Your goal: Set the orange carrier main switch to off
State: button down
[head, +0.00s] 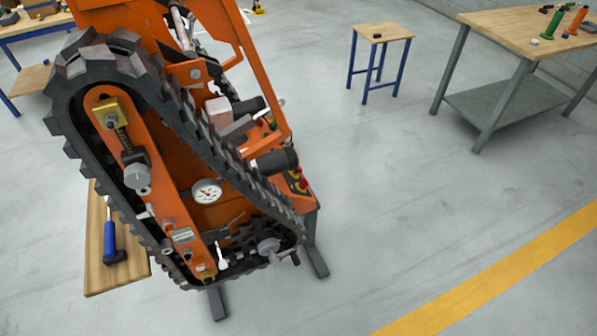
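The orange carrier (185,150) stands at the left, tilted in the picture, with a black toothed track around its side frame. A small red and yellow control (299,181) shows at its right edge, partly behind a dark cylinder (273,161). I cannot tell whether it is the main switch or which way it is set. Other small red and green parts (268,123) sit higher up behind the track. My gripper is not in view.
A wooden board (133,272) with a blue-handled tool (110,240) is at the carrier's lower left. A small blue-legged stool (385,31) and a workbench (545,35) stand at the back right. The floor (420,190) right of the carrier is clear, with a yellow line (500,268).

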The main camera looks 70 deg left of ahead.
aim_at(303, 184)
jog(key=i, duration=0.15)
jog(key=u, duration=2.7)
jog(key=i, duration=1)
jog(key=z, duration=0.05)
